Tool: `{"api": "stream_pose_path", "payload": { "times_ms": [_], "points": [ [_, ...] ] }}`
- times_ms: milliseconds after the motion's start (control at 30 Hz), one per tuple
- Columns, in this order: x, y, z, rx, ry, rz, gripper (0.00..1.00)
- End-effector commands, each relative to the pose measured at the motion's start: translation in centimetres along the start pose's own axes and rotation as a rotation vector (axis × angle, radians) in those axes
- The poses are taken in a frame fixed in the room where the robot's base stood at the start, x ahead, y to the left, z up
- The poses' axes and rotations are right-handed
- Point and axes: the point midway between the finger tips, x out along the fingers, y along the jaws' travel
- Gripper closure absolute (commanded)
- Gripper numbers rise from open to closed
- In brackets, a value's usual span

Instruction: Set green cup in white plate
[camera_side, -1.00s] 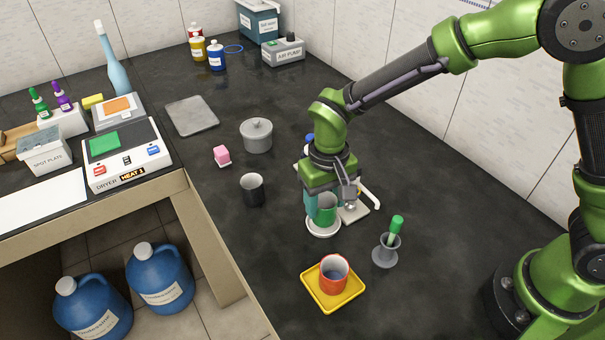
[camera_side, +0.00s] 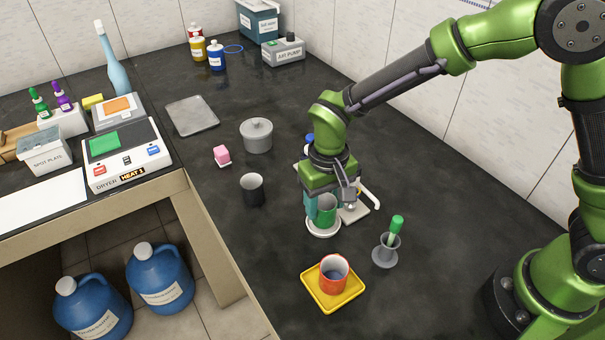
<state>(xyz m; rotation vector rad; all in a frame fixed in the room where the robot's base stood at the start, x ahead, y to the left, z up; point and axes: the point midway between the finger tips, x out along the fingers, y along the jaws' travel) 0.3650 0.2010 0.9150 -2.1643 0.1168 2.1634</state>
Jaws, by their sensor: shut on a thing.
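The green cup (camera_side: 325,212) is upright at the white plate (camera_side: 323,231), within its outline in the side view. My gripper (camera_side: 323,208) points down from above and is shut on the green cup, with a teal finger showing at the cup's left side. The plate's near rim shows below the cup. Whether the cup's base touches the plate I cannot tell. My gripper hides the cup's upper back part.
A red cup (camera_side: 334,274) stands on a yellow tray (camera_side: 333,297) in front. A grey holder (camera_side: 385,251) with a green-capped item is at the right. The counter's right front is bare.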

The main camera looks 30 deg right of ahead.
Motion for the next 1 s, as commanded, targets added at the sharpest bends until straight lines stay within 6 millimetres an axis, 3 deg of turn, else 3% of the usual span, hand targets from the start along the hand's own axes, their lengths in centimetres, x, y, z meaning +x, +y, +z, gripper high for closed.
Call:
{"api": "stream_pose_path", "payload": {
  "times_ms": [1000],
  "points": [
    [0.73, 0.00, -0.01, 0.000, 0.000, 0.000, 0.66]
  ]
}}
